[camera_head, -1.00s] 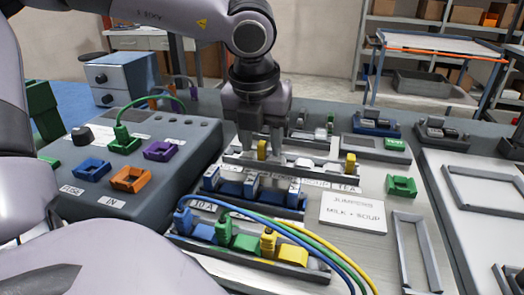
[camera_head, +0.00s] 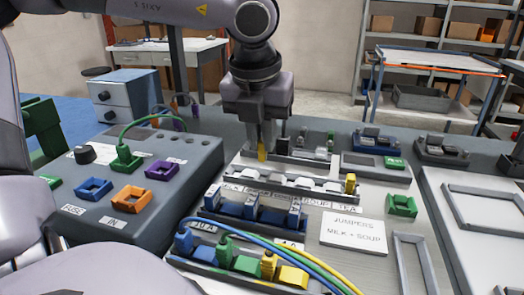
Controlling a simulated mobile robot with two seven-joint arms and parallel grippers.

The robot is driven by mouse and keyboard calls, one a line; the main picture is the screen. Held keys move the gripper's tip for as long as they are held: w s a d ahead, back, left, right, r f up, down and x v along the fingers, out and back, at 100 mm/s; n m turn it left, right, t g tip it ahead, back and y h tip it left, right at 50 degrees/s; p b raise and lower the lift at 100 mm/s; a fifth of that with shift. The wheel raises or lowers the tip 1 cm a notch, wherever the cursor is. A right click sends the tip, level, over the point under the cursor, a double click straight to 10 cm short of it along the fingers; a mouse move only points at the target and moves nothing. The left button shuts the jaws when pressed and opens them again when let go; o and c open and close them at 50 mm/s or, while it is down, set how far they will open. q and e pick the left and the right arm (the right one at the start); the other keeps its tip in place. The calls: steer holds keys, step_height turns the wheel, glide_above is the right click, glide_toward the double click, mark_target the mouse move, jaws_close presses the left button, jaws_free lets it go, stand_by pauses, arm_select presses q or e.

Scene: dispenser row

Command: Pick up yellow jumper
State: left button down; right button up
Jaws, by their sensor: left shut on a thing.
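My left gripper (camera_head: 262,152) is shut on a small yellow jumper (camera_head: 262,155), which hangs upright between the fingertips. It appears to be held above and behind the pale jumper rail (camera_head: 320,194), clear of it. A second yellow jumper (camera_head: 350,183) stands at the right end of that rail. A white card (camera_head: 352,232) reading "JUMPERS MILK + SOUP" lies to the right. My right gripper is out of view.
In front of the rail are a blue block row (camera_head: 250,212) and a terminal strip with blue, green and yellow plugs and cables (camera_head: 268,268). A grey box (camera_head: 140,180) with coloured sockets stands left. A green socket (camera_head: 402,205) sits right of the rail.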

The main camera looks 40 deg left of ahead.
arm_select(q)
step_height(320, 180, up, 16)
steer(key=p, duration=0.2)
steer(key=shift+f, duration=0.2)
steer(key=shift+r+p, duration=0.9)
steer(key=shift+p, duration=0.15)
steer(key=shift+r, duration=0.1)
stand_by(0.5)
step_height(320, 180, up, 3)
steer(key=p, duration=0.3)
stand_by(0.4)
